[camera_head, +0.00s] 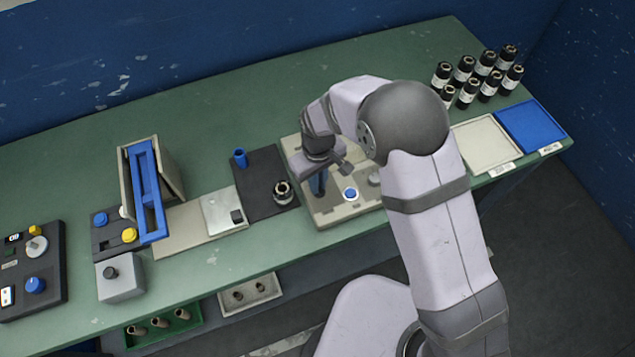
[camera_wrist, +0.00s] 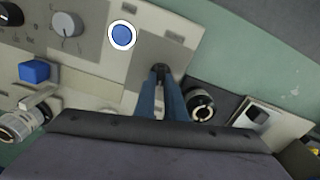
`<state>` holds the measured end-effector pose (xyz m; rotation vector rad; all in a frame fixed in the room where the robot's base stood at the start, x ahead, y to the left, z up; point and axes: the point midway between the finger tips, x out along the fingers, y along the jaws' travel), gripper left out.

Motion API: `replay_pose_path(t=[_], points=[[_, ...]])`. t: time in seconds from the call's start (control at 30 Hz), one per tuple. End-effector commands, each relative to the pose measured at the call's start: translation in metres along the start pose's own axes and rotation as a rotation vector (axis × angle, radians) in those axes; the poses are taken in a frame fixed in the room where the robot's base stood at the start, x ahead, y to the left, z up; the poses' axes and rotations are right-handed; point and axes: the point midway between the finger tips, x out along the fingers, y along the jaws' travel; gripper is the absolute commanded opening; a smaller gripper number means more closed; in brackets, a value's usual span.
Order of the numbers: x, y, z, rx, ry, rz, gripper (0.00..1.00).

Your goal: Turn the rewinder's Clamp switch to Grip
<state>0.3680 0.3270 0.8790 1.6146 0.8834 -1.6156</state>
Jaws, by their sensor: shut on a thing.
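The rewinder (camera_head: 327,217) is a beige unit on the green bench, partly hidden behind my arm in the head view. Its panel (camera_wrist: 108,62) carries a blue button with a white ring (camera_wrist: 122,35), a grey dial (camera_wrist: 66,26) and a dark knob at the left corner. My gripper (camera_wrist: 161,80) points down at the panel's end, its blue fingers shut on a small dark switch (camera_wrist: 159,67), which they mostly cover. I cannot read its label or tell its setting. In the head view my gripper (camera_head: 318,190) stands over the rewinder's left part.
A dark mat (camera_head: 262,170) with a blue cup (camera_head: 240,158) and a black-and-silver roll (camera_head: 283,192) lies close on the left. A blue cube (camera_wrist: 34,71) sits by the panel. Several dark bottles and a blue tray (camera_head: 530,125) are at the right.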

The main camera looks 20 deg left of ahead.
Motion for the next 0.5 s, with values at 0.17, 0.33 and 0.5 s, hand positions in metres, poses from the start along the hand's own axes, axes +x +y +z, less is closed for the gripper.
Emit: replay_pose_path(t=[0.17,0.33,0.5], points=[[0.0003,0.0015,-0.0003,0.166,0.001,0.000,0.00],[0.0001,0.0026,0.0000,0.327,0.001,0.000,0.00],[0.0000,0.0035,0.0006,0.476,0.001,0.000,0.00]])
